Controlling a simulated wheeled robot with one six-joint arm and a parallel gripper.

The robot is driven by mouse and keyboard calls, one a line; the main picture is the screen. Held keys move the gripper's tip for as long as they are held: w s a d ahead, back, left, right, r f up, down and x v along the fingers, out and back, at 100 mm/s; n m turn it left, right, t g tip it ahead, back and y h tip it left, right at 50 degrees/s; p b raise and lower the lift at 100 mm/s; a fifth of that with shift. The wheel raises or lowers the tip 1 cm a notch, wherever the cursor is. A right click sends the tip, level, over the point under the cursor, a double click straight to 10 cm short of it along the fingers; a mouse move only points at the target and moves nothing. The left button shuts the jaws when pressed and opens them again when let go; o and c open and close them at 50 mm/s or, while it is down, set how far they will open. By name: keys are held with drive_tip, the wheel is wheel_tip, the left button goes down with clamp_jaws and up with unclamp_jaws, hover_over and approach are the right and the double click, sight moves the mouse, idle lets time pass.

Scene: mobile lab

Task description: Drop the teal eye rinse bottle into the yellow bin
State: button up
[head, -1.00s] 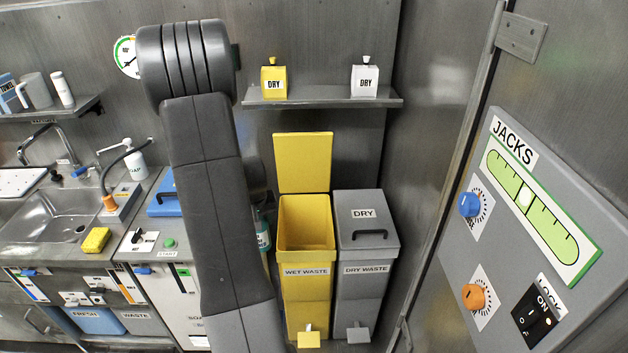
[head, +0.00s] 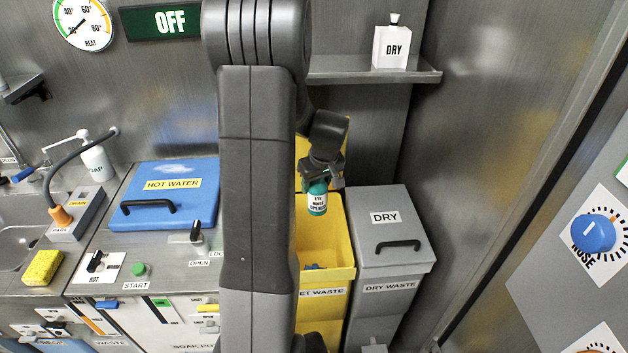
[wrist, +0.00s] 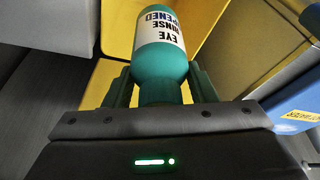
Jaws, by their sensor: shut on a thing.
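The teal eye rinse bottle (head: 317,197) has a white label and hangs from my gripper (head: 322,176). In the wrist view the bottle (wrist: 158,62) sits between the two fingers of my gripper (wrist: 160,88), which are shut on its narrow end. The yellow bin (head: 341,236), labelled wet waste, has its lid up. In the head view the bottle appears over the bin's open mouth; its exact height above the rim is hard to tell. Something blue lies inside the bin. My arm hides the bin's left side.
A grey dry waste bin (head: 392,264) with a shut lid stands right beside the yellow bin. The counter with a blue hot water lid (head: 164,190) is to the left.

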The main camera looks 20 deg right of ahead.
sight(316, 198)
drive_tip(key=shift+f+b, duration=1.55)
drive_tip(key=shift+f, duration=1.25)
drive_tip(key=o, duration=1.2)
drive_tip(key=v, duration=1.4)
drive_tip(key=shift+f, duration=0.2)
drive_tip(key=x, duration=1.4)
wheel_tip(316, 198, up, 3)
drive_tip(key=shift+r+p, duration=0.15)
drive_tip(key=shift+p, duration=0.8)
drive_tip(key=shift+r, duration=0.6)
